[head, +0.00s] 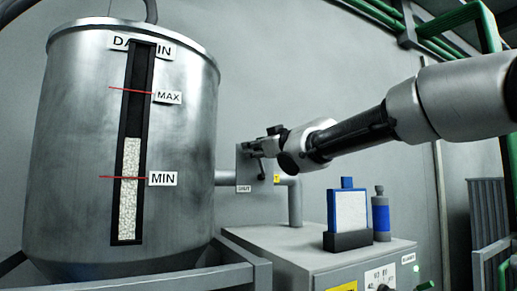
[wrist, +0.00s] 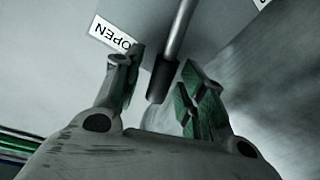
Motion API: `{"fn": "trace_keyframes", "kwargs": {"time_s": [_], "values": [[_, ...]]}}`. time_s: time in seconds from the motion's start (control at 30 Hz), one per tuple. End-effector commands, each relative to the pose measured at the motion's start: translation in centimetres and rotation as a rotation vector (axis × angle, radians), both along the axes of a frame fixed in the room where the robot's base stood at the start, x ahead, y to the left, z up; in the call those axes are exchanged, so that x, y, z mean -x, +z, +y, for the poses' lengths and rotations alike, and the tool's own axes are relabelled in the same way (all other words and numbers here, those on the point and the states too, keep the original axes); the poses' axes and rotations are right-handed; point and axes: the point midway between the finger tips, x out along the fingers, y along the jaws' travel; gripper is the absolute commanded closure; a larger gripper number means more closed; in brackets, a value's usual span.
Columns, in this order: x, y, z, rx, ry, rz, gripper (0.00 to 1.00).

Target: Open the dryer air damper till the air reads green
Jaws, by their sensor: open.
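The damper plate (head: 246,160) sits on the pipework right of the hopper, with a small label that seems to read SHUT (head: 244,188) low on it. Its lever (head: 262,171) hangs down near my gripper (head: 262,147). In the wrist view the metal lever (wrist: 179,30) ends in a dark grip (wrist: 162,78), which lies between the spread fingers of my gripper (wrist: 160,85). The fingers are open, and I cannot tell whether either touches the grip. An OPEN label (wrist: 112,36) shows beyond the left finger. No clear air reading is legible.
A steel hopper (head: 60,150) with a MIN/MAX sight gauge stands at left. Below the arm, a grey cabinet (head: 290,248) carries a blue-framed white panel (head: 350,212) and a blue-banded bottle (head: 381,217). Its front has a dial plate (head: 379,277). Green pipes and rails stand at right.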

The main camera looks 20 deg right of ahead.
Motion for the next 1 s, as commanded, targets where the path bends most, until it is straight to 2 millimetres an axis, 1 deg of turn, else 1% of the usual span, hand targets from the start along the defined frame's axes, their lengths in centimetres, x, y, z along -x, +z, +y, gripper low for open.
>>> {"fn": "trace_keyframes", "kwargs": {"time_s": [0.07, 0.17, 0.4, 0.6, 0.7, 0.8, 1.0], "values": [[0.3, 0.0, -0.2, 0.000, -0.001, -0.001, 0.60], [1.5, 0.0, -0.6, 0.000, -0.002, -0.002, 0.60], [6.3, -0.3, -2.3, 0.002, -0.005, -0.003, 0.60], [9.4, -0.4, -3.5, 0.001, -0.006, -0.005, 0.60], [10.5, -0.4, -3.8, 0.000, -0.005, -0.005, 0.60], [11.1, -0.5, -3.9, 0.000, -0.002, -0.002, 0.60], [11.4, -0.6, -3.9, 0.000, 0.000, 0.000, 0.60]]}}
